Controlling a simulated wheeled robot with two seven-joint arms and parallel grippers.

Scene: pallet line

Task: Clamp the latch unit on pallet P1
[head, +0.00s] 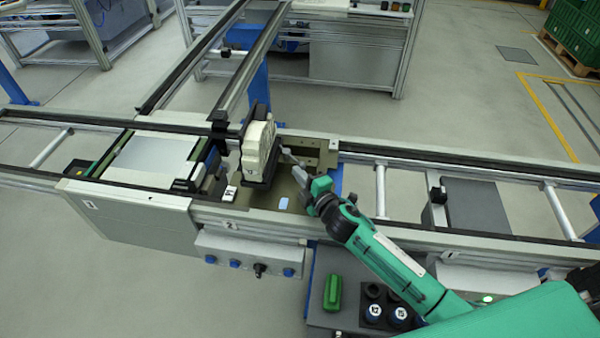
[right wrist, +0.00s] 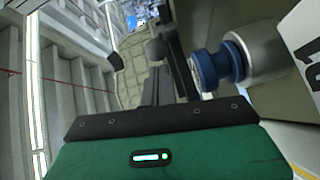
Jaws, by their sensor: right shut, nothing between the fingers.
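The latch unit (head: 257,146) is a cream, ribbed block standing upright on a black base on the pallet (head: 240,198), whose olive plate shows around it. The pallet's small white label (head: 230,193) is too small to read surely. My right gripper (head: 287,153) reaches in from the right, close beside the unit's right side; whether it touches cannot be told. It is shut with nothing held. In the right wrist view its dark fingers (right wrist: 158,88) point toward a dark round knob (right wrist: 156,48). My left gripper is not in view.
The pallet sits between conveyor rails, with a white-topped carrier (head: 150,158) to its left. A blue knob on a metal cylinder (right wrist: 212,68) is close right of the fingers. Below the line, a shelf (head: 345,318) holds a green item (head: 332,292) and black cups (head: 398,315).

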